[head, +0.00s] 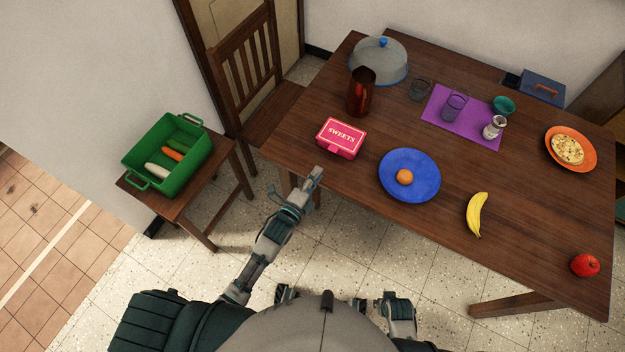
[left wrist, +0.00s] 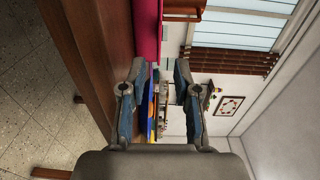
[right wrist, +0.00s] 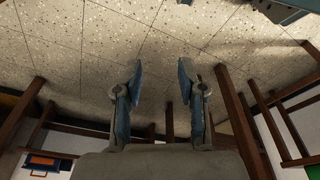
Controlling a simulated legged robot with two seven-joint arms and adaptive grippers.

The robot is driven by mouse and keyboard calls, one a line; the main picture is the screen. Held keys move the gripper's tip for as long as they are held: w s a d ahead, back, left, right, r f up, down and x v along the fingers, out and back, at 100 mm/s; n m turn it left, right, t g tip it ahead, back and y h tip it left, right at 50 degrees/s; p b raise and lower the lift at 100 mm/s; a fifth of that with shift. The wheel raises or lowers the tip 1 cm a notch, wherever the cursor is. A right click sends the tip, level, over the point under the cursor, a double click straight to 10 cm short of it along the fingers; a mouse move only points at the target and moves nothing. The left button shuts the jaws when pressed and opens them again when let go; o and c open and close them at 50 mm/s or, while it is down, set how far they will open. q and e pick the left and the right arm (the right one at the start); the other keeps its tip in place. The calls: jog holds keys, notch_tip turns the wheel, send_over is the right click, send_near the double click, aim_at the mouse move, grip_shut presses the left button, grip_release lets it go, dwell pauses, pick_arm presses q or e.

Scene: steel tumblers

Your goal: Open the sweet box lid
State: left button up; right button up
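The pink sweet box (head: 341,139), marked SWEETS, sits near the left front edge of the table, and its lid looks shut. Part of a pink surface, likely the box, also shows at the top of the left wrist view (left wrist: 147,28). My left gripper (head: 315,176) is just off the table edge, in front of and slightly left of the box, apart from it. Its fingers are spread and empty in the left wrist view (left wrist: 160,72). My right gripper (right wrist: 160,72) is open and empty, with floor tiles beyond its fingers.
The wooden table (head: 370,221) also holds a brown jug (head: 361,92) behind the box and a blue plate (head: 425,183) with an orange (head: 404,177) to its right. A chair (head: 262,100) stands left of the table. A green crate (head: 143,158) stands on a small side table.

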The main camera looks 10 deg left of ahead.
pick_arm(q)
jog(key=shift+v, duration=1.15)
jog(key=shift+a, duration=0.2)
jog(key=shift+d, duration=0.1)
